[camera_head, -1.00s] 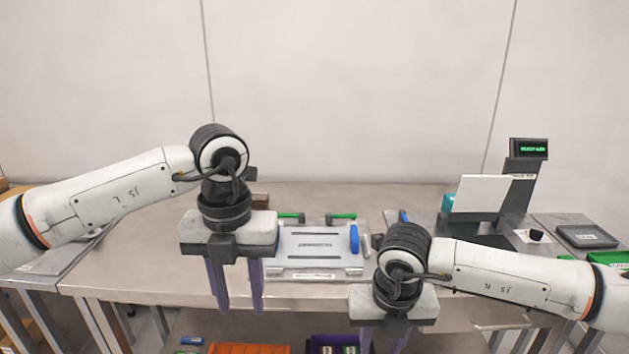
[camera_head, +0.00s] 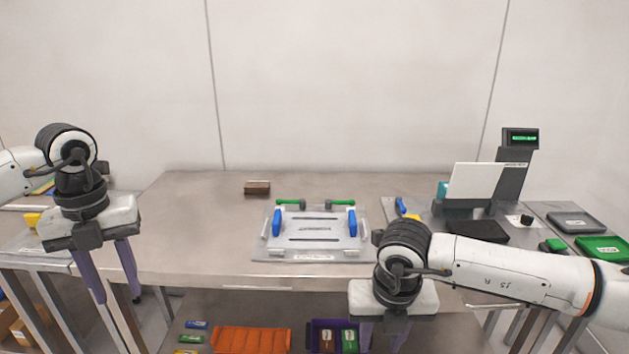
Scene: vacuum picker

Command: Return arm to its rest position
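My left gripper (camera_head: 112,288) is at the left, in front of the table's left end. Its two purple fingers point down, are spread apart, and hold nothing. My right gripper (camera_head: 383,338) is low in the middle right, in front of the table's front edge. Its purple fingers show apart at the top, but their tips are cut off by the bottom of the picture. Both grippers are apart from the things on the table.
The metal table (camera_head: 200,225) carries a grey fixture plate (camera_head: 316,250) with blue and green handles, and a brown block (camera_head: 257,188). A display stand (camera_head: 513,175) is at right. Below are an orange bin (camera_head: 250,340) and a purple bin (camera_head: 312,338). The table's left part is clear.

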